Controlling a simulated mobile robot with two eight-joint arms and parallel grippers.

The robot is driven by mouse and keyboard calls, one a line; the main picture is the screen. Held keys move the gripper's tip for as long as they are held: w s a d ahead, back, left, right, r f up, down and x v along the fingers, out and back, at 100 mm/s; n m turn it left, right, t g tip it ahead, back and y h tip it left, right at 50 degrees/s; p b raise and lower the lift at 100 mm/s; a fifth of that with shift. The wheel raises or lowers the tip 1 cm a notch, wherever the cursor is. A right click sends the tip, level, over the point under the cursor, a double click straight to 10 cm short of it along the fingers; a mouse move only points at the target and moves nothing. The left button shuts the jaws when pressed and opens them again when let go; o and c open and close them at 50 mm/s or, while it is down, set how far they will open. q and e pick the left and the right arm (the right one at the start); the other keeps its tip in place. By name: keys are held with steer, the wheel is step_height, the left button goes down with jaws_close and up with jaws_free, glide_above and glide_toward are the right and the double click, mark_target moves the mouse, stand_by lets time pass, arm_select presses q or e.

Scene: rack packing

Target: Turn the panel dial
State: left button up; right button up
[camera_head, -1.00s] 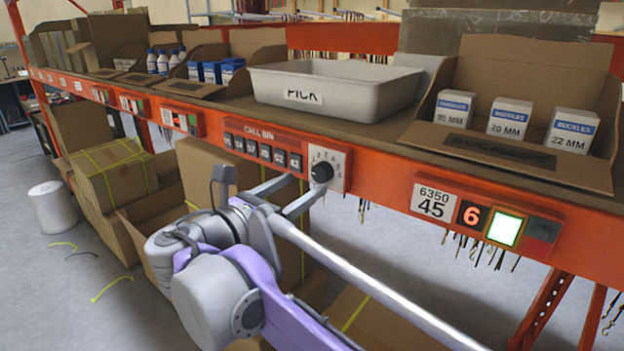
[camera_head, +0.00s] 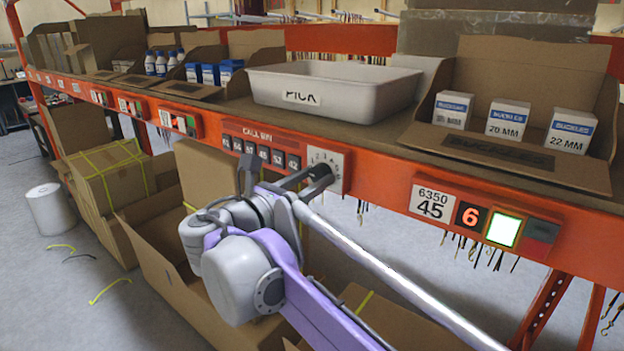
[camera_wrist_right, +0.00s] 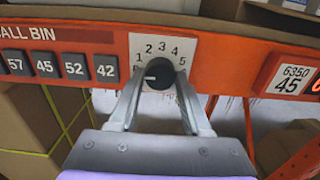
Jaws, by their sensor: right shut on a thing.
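In the head view the right gripper (camera_head: 316,180) reaches the plate (camera_head: 334,159) and mostly hides the dial. My left gripper is not in view.
Left of the dial is the CALL BIN row of numbered buttons (camera_head: 262,151). Right of it is a 6350 45 label (camera_head: 431,203) with a lit button (camera_head: 502,232). A grey PICK tray (camera_head: 385,88) and boxes stand on the shelf above.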

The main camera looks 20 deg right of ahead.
jaws_close()
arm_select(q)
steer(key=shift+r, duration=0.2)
arm_select(e)
steer(key=m+p, duration=0.3)
steer(key=shift+r+m, duration=0.15)
steer(key=shift+m, duration=0.15)
steer(key=m+p, duration=0.3)
steer(key=m, duration=0.1)
steer(key=shift+m, duration=0.3)
steer(key=m+p, duration=0.3)
steer(key=m, duration=0.2)
steer(key=shift+p, duration=0.35)
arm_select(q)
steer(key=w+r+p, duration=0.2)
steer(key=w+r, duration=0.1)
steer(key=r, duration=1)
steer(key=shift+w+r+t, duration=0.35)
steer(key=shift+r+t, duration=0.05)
arm_select(e)
steer(key=shift+m, duration=2.3)
